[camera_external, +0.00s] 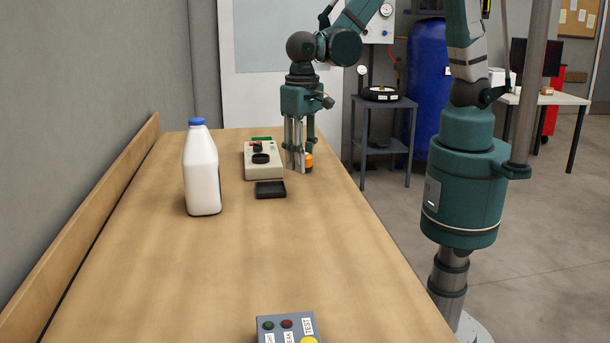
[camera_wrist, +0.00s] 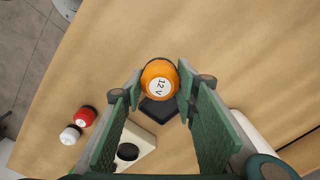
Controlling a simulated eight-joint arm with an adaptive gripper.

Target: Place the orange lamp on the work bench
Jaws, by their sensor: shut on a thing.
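The orange lamp (camera_wrist: 159,76) has a round top labelled "12 V" and sits between the fingertips of my gripper (camera_wrist: 161,88) in the wrist view. My gripper is shut on it. In the external view the orange lamp (camera_external: 308,160) shows partly behind the fingers of my gripper (camera_external: 300,162), low over the right side of the wooden work bench (camera_external: 240,255). I cannot tell whether its base touches the bench. The bench top (camera_wrist: 230,40) fills much of the wrist view.
A black tray (camera_external: 270,190) and a beige box (camera_external: 263,164) are close beside the gripper. A white bottle (camera_external: 202,175) stands left. A grey button box (camera_external: 288,328) is at the front. The wrist view shows a red lamp (camera_wrist: 84,116) and a white lamp (camera_wrist: 70,134). Mid-bench is clear.

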